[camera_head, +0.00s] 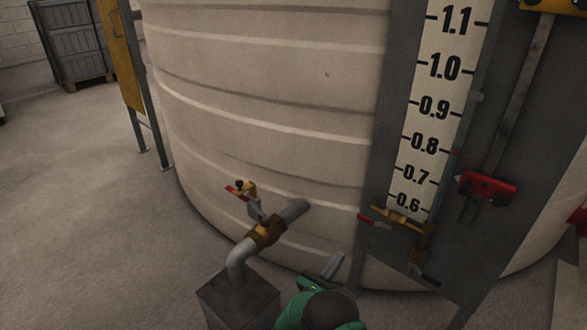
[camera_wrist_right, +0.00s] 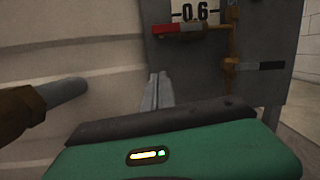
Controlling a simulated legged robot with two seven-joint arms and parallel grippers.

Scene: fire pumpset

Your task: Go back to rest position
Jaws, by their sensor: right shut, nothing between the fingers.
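My right gripper (camera_head: 334,266) is low in the middle of the head view, in front of the big pale tank (camera_head: 265,110). Its green and dark body is at the bottom edge. In the right wrist view my right gripper (camera_wrist_right: 157,92) has its two grey fingers together, with nothing between them. It touches no valve that I can see. My left gripper is in neither view.
Left of my right gripper, a pipe (camera_head: 240,262) with a red-handled valve (camera_head: 242,190) rises from a grey box (camera_head: 238,300). To the right stand a level gauge (camera_head: 437,110) and a red-handled gauge valve (camera_head: 375,221). Floor at the left (camera_head: 80,220) is clear.

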